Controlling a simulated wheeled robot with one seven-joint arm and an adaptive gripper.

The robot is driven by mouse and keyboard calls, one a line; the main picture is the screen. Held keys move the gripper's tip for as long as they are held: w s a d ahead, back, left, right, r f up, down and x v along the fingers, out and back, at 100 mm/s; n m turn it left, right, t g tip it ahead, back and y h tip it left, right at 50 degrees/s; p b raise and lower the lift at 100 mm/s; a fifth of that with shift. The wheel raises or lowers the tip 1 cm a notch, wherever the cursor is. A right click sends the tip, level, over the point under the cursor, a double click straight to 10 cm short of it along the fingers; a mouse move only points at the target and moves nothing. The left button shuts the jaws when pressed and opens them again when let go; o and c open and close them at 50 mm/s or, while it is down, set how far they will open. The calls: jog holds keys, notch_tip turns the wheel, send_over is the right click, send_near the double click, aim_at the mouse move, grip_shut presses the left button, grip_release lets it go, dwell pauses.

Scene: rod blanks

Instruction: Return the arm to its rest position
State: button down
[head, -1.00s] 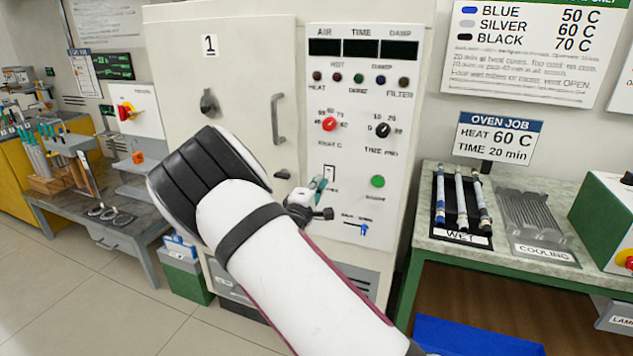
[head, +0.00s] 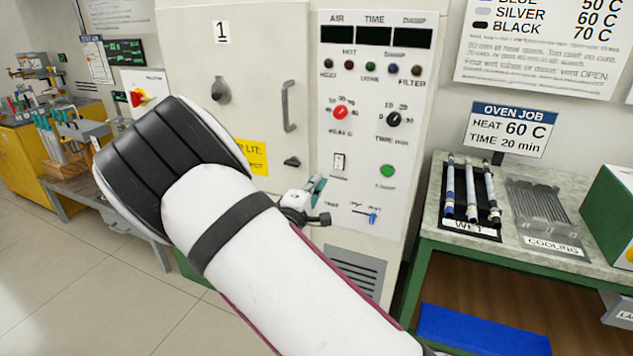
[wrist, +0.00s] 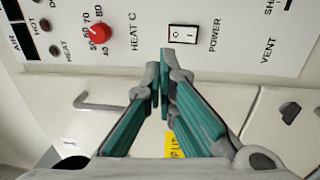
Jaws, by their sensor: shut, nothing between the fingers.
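My gripper (head: 317,186) is in front of the oven's control panel (head: 372,120), below and left of the white power switch (head: 339,162) in the head view. In the wrist view, its teal fingers (wrist: 160,78) are together at the tips with nothing between them. The power switch (wrist: 188,38) shows just beyond the tips there; I cannot tell the exact gap. My white and black arm crosses the head view from the lower right and hides part of the oven door.
The oven door (head: 250,60) is closed, with a handle (head: 288,106). At right, a bench holds a wet rack (head: 470,225) with several rods and a grey cooling rack (head: 540,210). A blue bin (head: 480,330) is below. Floor is clear at left.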

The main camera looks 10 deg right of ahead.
jog(key=s+a+r+m+g+y+p, duration=0.1)
jog(key=s+r+m+g+y+p, duration=0.2)
jog(key=s+r+y, duration=0.5)
jog(key=s+a+r+m+g+y, duration=0.2)
jog(key=s+r+m+g+y, duration=0.3)
jog(key=s, duration=0.6)
jog(key=s+d+r+m+g, duration=0.1)
jog(key=s+d, duration=0.2)
jog(key=s, duration=1)
jog(key=s+d+r+m+g+h+p, duration=0.1)
jog(key=s+d+g, duration=0.1)
jog(key=s, duration=1.1)
jog(key=shift+s+d+r+m, duration=0.25)
jog(key=shift+d+r+m, duration=0.05)
jog(key=shift+d+r, duration=0.1)
